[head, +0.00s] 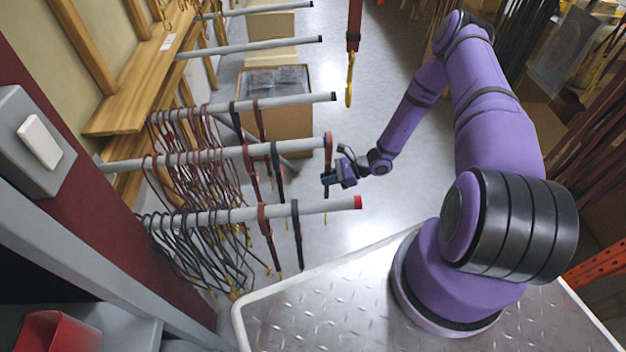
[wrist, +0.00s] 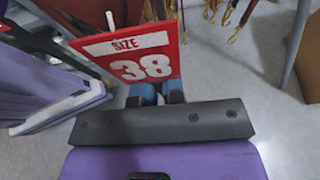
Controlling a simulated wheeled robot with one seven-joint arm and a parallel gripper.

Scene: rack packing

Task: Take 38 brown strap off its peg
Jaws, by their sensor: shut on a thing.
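In the head view a reddish-brown strap (head: 328,150) hangs at the very tip of the middle grey peg (head: 215,156). I cannot tell whether its loop is still around the tip or just past it. My gripper (head: 329,179) is just below that tip, its blue fingers shut on the strap's lower part. In the wrist view a red card reading SIZE 38 (wrist: 140,52) stands right before my blue fingertips (wrist: 156,94) and hides what is between them.
More brown and black straps hang from the middle peg and from the pegs above and below it. The lower peg (head: 310,207) has a red end. Another strap with a yellow clip (head: 349,80) hangs farther back. A cardboard box (head: 290,128) stands behind. Grey floor right of the pegs is clear.

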